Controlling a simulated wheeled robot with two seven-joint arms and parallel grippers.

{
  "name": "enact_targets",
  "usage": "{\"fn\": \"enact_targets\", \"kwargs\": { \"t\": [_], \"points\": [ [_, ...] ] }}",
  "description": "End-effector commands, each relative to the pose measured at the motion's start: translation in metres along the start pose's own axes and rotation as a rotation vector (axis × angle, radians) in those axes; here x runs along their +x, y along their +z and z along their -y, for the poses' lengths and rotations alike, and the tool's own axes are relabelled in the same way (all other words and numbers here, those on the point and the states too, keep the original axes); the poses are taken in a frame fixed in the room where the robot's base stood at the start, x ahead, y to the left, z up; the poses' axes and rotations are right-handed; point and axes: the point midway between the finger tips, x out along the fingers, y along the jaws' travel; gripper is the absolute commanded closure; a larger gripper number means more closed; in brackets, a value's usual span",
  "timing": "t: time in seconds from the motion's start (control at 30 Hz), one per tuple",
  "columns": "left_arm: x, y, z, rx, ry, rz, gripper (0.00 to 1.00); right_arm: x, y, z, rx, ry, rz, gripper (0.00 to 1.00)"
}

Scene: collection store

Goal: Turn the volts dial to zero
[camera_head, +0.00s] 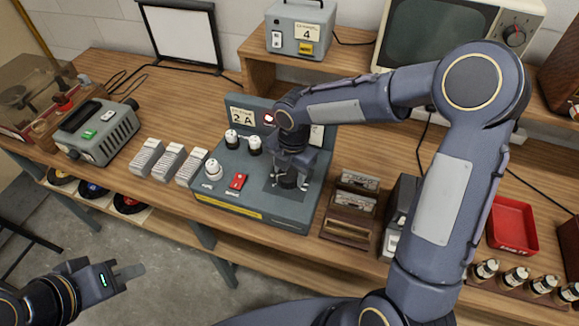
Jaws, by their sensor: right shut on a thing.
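A grey-blue control unit (250,205) stands on the wooden bench, with a sloped panel and a card reading "2 A". A white dial (214,169) sits at its lower left, beside a red switch (238,181). Two black-and-white knobs (243,141) stand behind them. My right gripper (290,182) reaches down onto the panel's right part and is shut on a dial there. The gripper hides most of that dial, and I cannot read its label or setting. My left gripper (128,274) is low at the left, over the floor, away from the bench; its finger opening is unclear.
White slotted blocks (167,162) and a grey device (98,130) stand left of the unit. A wooden card holder (350,207) is close on its right. A red tray (511,224) and small bottles (514,278) are farther right. A shelf with a monitor is behind.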

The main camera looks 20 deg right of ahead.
Motion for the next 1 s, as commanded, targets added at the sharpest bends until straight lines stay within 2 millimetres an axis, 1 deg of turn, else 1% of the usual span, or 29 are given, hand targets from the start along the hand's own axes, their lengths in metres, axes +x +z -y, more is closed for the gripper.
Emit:
{"fn": "enact_targets", "kwargs": {
  "t": [0.3,0.8,0.83,0.97,1.0],
  "points": [
    [-0.0055,-0.0028,-0.0025,0.000,0.000,0.000,0.73,-0.0005,0.0007,-0.0004,-0.103,0.001,-0.007,0.70],
    [-0.0057,-0.0029,-0.0026,0.000,0.000,0.000,0.73,-0.0001,0.0007,-0.0007,-0.120,0.002,-0.007,0.70],
    [-0.0057,-0.0029,-0.0026,0.000,0.000,0.000,0.73,-0.0002,0.0007,-0.0007,-0.120,0.002,-0.007,0.44],
    [-0.0057,-0.0029,-0.0026,0.000,0.000,0.000,0.73,-0.0001,0.0006,-0.0006,-0.119,0.001,-0.007,0.27],
    [-0.0057,-0.0029,-0.0026,0.000,0.000,0.000,0.73,-0.0001,0.0005,-0.0005,-0.119,0.001,-0.007,0.26]
  ]
}}
